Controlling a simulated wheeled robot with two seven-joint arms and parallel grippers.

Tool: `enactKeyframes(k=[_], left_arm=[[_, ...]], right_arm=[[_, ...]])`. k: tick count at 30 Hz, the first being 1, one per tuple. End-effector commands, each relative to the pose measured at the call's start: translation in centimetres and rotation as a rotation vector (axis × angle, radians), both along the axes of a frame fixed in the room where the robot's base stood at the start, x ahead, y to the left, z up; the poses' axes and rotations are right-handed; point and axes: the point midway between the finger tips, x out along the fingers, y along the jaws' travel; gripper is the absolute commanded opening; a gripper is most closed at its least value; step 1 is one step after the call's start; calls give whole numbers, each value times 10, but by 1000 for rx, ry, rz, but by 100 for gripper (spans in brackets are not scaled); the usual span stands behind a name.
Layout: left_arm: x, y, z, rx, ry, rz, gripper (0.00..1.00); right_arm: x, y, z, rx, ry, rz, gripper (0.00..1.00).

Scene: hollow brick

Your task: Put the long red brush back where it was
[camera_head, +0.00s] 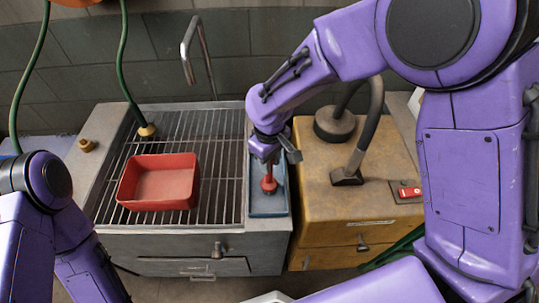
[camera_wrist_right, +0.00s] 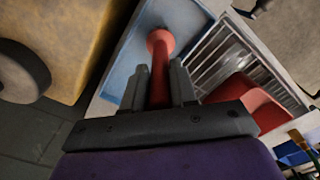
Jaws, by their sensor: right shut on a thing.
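The long red brush (camera_head: 269,184) is held over a narrow blue tray (camera_head: 268,211) to the right of the grill rack. My right gripper (camera_head: 270,160) is shut on the brush, which hangs upright below it with its wider red end down. In the right wrist view the brush (camera_wrist_right: 160,60) runs between the two dark fingers (camera_wrist_right: 160,88), its flared end over the blue tray (camera_wrist_right: 120,68). I cannot tell whether that end touches the tray floor. My left arm is at the lower left, and its gripper is out of the frame.
A red square bin (camera_head: 158,182) stands on the wire rack (camera_head: 222,150) left of the tray. A yellow-brown cabinet (camera_head: 385,185) with a dark lamp-like tool (camera_head: 336,122) and a red switch (camera_head: 409,192) stands close on the right. A metal faucet-like bar (camera_head: 188,52) rises behind.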

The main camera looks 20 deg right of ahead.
Motion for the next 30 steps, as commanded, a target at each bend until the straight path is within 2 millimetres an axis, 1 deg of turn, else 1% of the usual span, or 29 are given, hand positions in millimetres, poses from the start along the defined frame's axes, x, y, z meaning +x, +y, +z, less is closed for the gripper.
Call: enactKeyframes(k=[1,3,11,12,13,14,21,24,26,29,30], left_arm=[[0,0,5,0,0,0,39],[0,0,4,0,0,0,39],[0,0,3,0,0,0,39],[0,0,3,0,0,0,39],[0,0,3,0,0,0,39],[0,0,3,0,0,0,39],[0,0,3,0,0,0,39],[0,0,1,0,0,0,39],[0,0,-2,0,0,0,39],[0,0,-8,0,0,0,39],[0,0,-11,0,0,0,39]], right_arm=[[0,0,-2,0,1,-1,0],[1,1,-5,0,-2,0,0],[0,1,-8,1,-2,-1,0],[1,1,-8,1,-3,-1,40],[0,1,-8,1,-3,-1,50],[0,1,-7,1,-3,-1,52],[0,1,-7,1,-3,-1,52],[1,1,-2,1,-4,-1,52],[2,1,7,3,-7,0,52],[2,2,30,4,-10,-1,52],[2,1,41,4,-10,0,52]])
